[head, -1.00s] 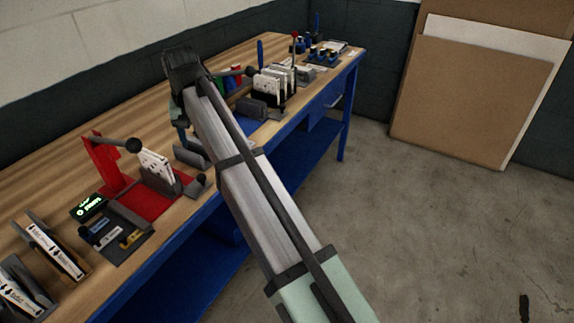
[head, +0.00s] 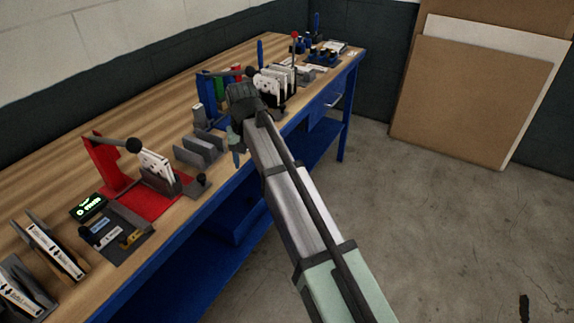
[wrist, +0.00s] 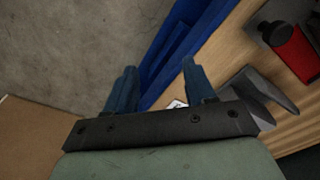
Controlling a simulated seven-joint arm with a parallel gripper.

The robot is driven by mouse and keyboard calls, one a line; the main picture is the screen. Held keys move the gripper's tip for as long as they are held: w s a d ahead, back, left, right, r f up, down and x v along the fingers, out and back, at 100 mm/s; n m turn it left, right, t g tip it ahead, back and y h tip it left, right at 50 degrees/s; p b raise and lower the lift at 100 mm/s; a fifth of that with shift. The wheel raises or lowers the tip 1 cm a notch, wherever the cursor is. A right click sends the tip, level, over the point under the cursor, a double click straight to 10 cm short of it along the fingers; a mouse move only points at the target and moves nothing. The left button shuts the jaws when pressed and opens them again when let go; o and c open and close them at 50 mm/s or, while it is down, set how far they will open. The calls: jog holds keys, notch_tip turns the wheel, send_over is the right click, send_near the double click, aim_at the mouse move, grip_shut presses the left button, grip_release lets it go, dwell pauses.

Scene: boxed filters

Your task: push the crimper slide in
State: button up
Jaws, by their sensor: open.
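A red crimper (head: 108,166) stands on the near part of the bench, with a black ball on its lever. Its slide holds an upright white boxed filter (head: 158,167) and has a black knob (head: 201,180) towards the bench's front edge. In the wrist view the knob (wrist: 278,34) shows at the upper right over the red base (wrist: 302,56). A blue crimper (head: 207,88) stands farther back, partly hidden by my arm. My gripper (head: 237,160) is open and empty by the front edge, right of the red crimper; its blue fingers (wrist: 160,80) are spread, touching nothing visible.
A grey slotted rack (head: 199,150) sits between the two crimpers. A lit display (head: 88,207) and a dark parts tray (head: 115,235) lie left of the red crimper. Open floor (head: 430,210) lies right of the bench.

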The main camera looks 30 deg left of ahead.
jog(key=w+d+f+m, duration=0.1)
jog(key=w+d+f, duration=0.4)
jog(key=w+d, duration=0.3)
jog(key=shift+d+m+h, duration=0.2)
jog(key=shift+m+h, duration=0.1)
jog(key=shift+s, duration=0.1)
notch_tip(320, 180, up, 17)
jog(key=n, duration=0.2)
send_over(201, 176)
notch_tip(201, 176, down, 14)
jog(key=shift+r, duration=0.15)
